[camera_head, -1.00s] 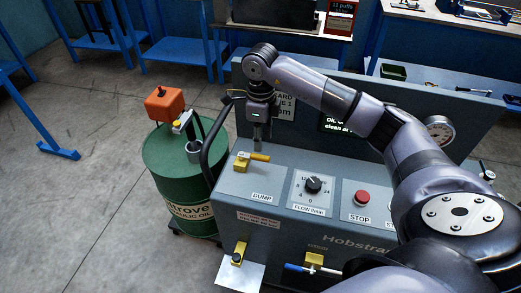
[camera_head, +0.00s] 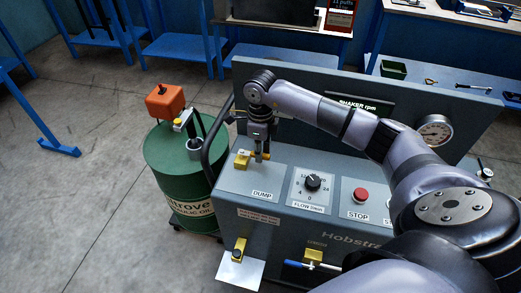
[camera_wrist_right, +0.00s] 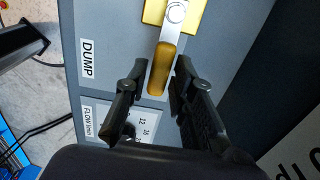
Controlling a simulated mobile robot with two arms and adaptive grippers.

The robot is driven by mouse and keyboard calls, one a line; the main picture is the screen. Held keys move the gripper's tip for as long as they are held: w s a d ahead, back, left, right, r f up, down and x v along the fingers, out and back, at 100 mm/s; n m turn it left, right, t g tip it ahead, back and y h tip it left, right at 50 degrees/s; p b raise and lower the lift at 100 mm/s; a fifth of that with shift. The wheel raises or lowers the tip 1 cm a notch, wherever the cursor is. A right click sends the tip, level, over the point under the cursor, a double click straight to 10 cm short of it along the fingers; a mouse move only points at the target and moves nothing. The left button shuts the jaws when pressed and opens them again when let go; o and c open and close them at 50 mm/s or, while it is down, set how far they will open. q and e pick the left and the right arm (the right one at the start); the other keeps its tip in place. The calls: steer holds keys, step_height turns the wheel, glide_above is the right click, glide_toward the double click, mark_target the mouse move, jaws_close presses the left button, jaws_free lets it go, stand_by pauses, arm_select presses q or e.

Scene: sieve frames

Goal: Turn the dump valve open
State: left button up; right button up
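The dump valve (camera_head: 242,160) is a yellow block with a lever on the sloping grey panel, above the DUMP label (camera_head: 262,195). In the right wrist view the valve's yellow handle (camera_wrist_right: 161,72) extends from a silver lever on the yellow body (camera_wrist_right: 185,10). My right gripper (camera_head: 260,152) is down at the handle in the head view. In the wrist view its two dark fingers (camera_wrist_right: 161,66) are apart, one on each side of the handle, with narrow gaps showing. The gripper hides part of the handle in the head view. My left gripper is not in view.
A flow dial (camera_head: 313,182) and a red STOP button (camera_head: 361,194) sit right of the valve. A black rail (camera_head: 212,140) curves along the panel's left end, beside a green oil drum (camera_head: 180,175). A raised back panel (camera_head: 300,78) stands behind.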

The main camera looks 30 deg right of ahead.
jaws_close()
stand_by(0.4)
